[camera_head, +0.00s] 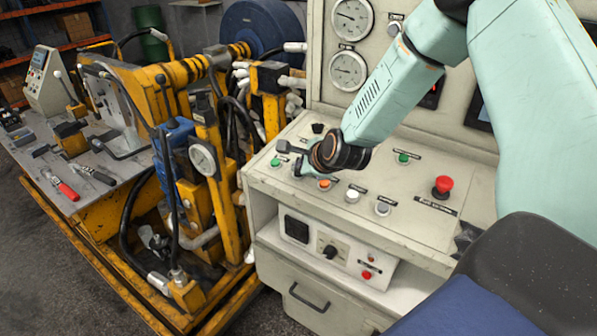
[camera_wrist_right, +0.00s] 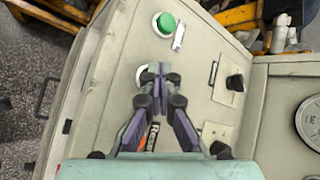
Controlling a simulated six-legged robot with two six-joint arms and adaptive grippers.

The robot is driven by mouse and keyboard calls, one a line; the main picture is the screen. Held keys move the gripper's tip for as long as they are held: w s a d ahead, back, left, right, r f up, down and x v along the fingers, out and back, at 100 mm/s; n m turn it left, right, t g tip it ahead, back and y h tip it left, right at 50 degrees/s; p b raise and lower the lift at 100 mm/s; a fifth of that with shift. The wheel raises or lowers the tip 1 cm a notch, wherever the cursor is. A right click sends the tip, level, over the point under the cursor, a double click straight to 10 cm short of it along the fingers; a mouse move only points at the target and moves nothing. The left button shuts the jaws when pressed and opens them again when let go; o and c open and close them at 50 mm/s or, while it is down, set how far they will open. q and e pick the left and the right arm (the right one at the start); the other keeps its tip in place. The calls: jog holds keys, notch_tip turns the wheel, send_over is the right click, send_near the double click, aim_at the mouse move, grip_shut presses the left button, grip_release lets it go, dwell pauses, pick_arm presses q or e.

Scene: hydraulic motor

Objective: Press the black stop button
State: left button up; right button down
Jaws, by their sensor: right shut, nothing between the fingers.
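My right gripper (camera_head: 296,162) is shut and empty, over the left part of the beige control panel (camera_head: 421,229). In the right wrist view its fingertips (camera_wrist_right: 154,70) are together in front of a button with a pale ring (camera_wrist_right: 141,80). The fingers cover most of that button, so its colour and whether they touch it cannot be told. A green button (camera_wrist_right: 165,24) with a white label lies just past it; it also shows in the head view (camera_head: 275,162). No black stop button shows clearly. My left gripper is not in view.
An orange button (camera_head: 323,184), a white button (camera_head: 352,196), a grey button (camera_head: 382,208) and a red emergency button (camera_head: 442,186) sit on the panel to the right. A black knob (camera_wrist_right: 235,82) stands behind the fingers. Yellow hydraulic machinery (camera_head: 195,200) stands left of the panel.

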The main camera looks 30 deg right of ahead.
jog(key=shift+s+a+r+p, duration=0.1)
jog(key=shift+r+p, duration=0.35)
jog(key=shift+r, duration=0.35)
jog(key=shift+a+r+p, duration=0.1)
jog(key=shift+r+p, duration=0.55)
jog(key=shift+r, duration=0.2)
jog(key=r, duration=0.1)
jog(key=r+p, duration=0.2)
jog(key=shift+s+a+r, duration=0.1)
jog(key=shift+a, duration=0.15)
